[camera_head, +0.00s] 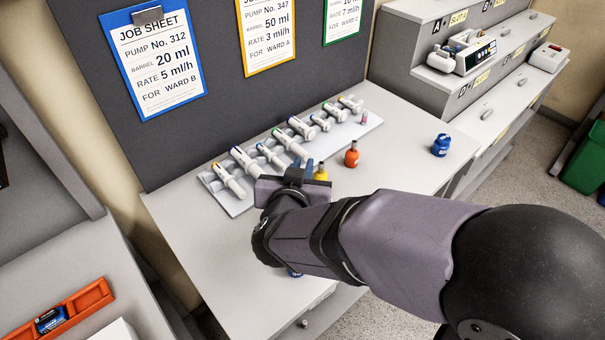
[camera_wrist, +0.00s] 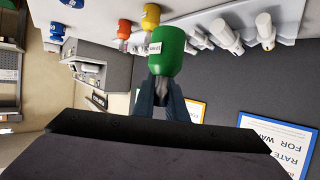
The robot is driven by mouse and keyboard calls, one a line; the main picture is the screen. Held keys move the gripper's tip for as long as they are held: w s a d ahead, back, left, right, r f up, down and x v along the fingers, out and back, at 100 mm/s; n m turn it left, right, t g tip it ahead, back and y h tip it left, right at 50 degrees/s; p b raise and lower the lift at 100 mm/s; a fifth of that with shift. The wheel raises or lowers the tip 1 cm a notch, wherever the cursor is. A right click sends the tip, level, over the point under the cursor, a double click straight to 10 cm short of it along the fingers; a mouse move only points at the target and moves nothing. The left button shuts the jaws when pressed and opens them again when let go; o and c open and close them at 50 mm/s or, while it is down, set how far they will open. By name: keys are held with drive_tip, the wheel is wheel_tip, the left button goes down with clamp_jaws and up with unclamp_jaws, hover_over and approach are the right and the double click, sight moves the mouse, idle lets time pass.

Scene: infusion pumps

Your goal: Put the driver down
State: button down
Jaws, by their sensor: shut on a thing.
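In the head view my gripper (camera_head: 300,174) is over the bench, close to the front of the syringe rack; the green driver is hidden there. A yellow piece (camera_head: 321,172), an orange piece (camera_head: 351,154) and a blue piece (camera_head: 441,145) of similar kind stand upright on the bench top (camera_head: 400,125).
A grey rack (camera_head: 238,207) with several syringes runs along the back of the bench. Job sheets (camera_head: 160,62) hang on the dark panel behind. Another blue item (camera_head: 295,274) is mostly hidden under my arm. Stepped shelves with pumps (camera_head: 468,52) stand at the right. Bench between orange and blue pieces is clear.

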drive_tip(key=w+d+r+n+y, duration=0.1)
drive_tip(key=w+r, duration=0.1)
drive_tip(key=w, duration=0.8)
drive_tip(key=w+d+r+n+y, duration=0.1)
drive_tip(key=w+r, duration=0.2)
drive_tip(key=w, duration=0.7)
drive_tip(key=w+d+f, duration=0.1)
drive_tip(key=w+d, duration=0.2)
drive_tip(key=d, duration=0.3)
drive_tip(key=w+d+f+m+h, duration=0.1)
drive_tip(key=w+d+f, duration=0.15)
drive_tip(key=d, duration=0.45)
drive_tip(key=w+d+f, duration=0.1)
drive_tip(key=w+d, duration=0.3)
drive_tip(key=d, duration=0.2)
drive_tip(key=shift+w+f+p, duration=0.1)
drive_tip(key=shift+f+p, duration=1.3)
drive_tip(key=shift+f, duration=3.5)
